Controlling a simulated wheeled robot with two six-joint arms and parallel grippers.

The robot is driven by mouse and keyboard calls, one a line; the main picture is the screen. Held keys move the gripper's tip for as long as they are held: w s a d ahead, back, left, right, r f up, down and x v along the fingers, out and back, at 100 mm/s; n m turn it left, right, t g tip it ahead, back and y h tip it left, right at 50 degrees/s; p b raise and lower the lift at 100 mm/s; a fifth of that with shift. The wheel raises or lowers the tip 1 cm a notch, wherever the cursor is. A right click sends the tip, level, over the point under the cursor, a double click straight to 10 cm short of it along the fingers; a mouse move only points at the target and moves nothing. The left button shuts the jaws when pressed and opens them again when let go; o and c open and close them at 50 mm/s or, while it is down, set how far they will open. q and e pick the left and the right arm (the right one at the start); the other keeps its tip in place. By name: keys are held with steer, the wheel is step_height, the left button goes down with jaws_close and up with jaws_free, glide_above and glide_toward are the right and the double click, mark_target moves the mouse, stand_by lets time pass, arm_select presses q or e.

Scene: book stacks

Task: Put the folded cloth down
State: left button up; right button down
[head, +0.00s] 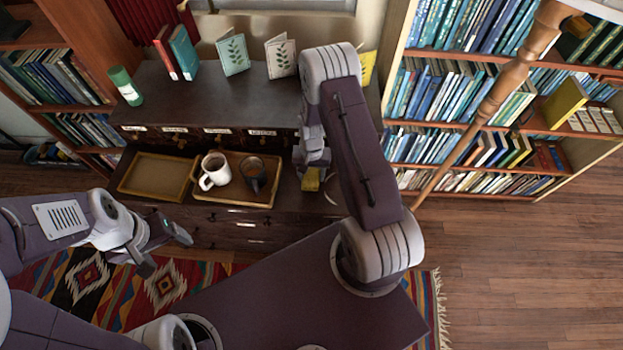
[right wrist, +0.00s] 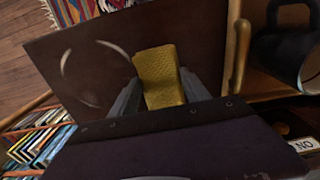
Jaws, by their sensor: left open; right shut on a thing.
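The folded cloth (right wrist: 160,78) is mustard yellow and textured. My right gripper (right wrist: 155,95) is shut on it, with one finger on each side. In the head view a small yellow part of the cloth (head: 309,184) shows under my right gripper (head: 313,170), over the cabinet top right of the tray with the mugs. My arm hides most of it there. I cannot tell whether the cloth touches the wood. My left gripper (head: 168,252) is open and empty, in front of the cabinet, above the rug.
A wooden tray (head: 232,201) holds a white mug (head: 214,170) and a dark mug (head: 253,172). An empty tray (head: 155,176) is left of it. A pale ring (right wrist: 95,72) marks the bare wood beside the cloth. Books and cards stand on the upper shelf.

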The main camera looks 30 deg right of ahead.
mark_target(311, 175)
step_height(311, 175, down, 3)
steer(key=shift+f, duration=0.35)
steer(key=shift+f, duration=0.2)
steer(key=c, duration=0.5)
jaws_free()
steer(key=shift+r, duration=0.1)
